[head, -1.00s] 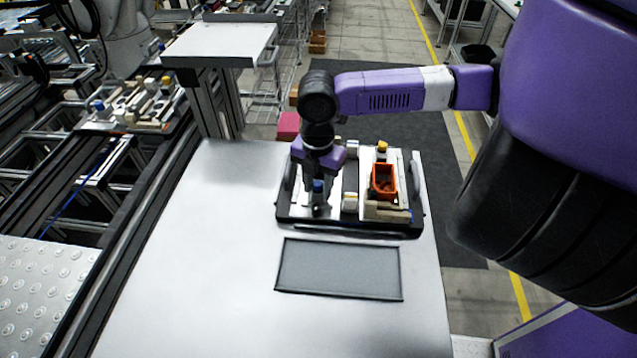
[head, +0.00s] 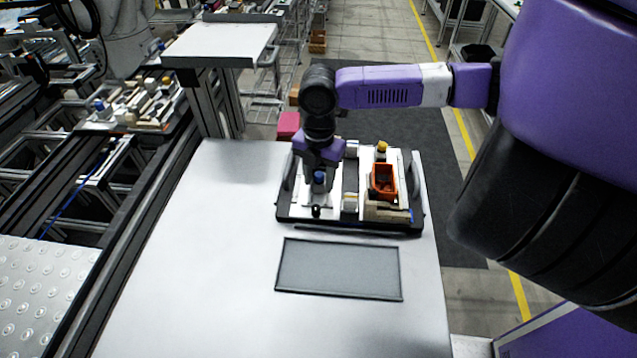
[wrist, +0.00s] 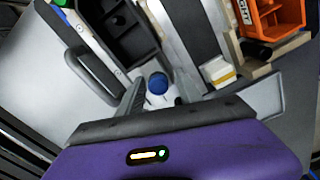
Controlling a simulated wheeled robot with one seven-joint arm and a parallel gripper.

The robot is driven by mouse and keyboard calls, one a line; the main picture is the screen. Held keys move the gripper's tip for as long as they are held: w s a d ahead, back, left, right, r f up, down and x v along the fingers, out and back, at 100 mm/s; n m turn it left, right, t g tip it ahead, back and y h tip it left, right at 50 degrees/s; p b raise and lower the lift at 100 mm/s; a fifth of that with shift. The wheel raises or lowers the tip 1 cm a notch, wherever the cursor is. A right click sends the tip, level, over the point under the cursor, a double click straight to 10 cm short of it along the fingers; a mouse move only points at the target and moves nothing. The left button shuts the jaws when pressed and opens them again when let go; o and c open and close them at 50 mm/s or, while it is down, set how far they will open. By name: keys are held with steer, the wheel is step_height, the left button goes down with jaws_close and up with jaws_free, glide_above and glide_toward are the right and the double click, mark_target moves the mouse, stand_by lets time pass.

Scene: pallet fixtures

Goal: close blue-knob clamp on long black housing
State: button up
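The blue knob (head: 319,177) of the clamp shows just below my gripper (head: 319,184) in the head view. In the wrist view the blue knob (wrist: 157,84) lies between the two spread fingers of my gripper (wrist: 160,92), with room on both sides. I cannot tell whether the fingers touch the clamp's pale body below the knob. The long black housing (wrist: 125,40) lies beyond the knob in the wrist view, its compartments showing. My gripper hides most of it in the head view. Whether the clamp is open or closed is unclear.
The fixtures sit on a black-edged pallet (head: 350,226) on a white table (head: 200,250). An orange bin (head: 384,180) and a yellow knob (head: 382,147) stand to the right. A grey handle (wrist: 92,77) is left of the knob. A flat grey panel (head: 338,269) lies in front.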

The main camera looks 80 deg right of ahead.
steer(key=shift+r, duration=0.15)
steer(key=shift+r+p, duration=3.4)
steer(key=shift+r, duration=0.5)
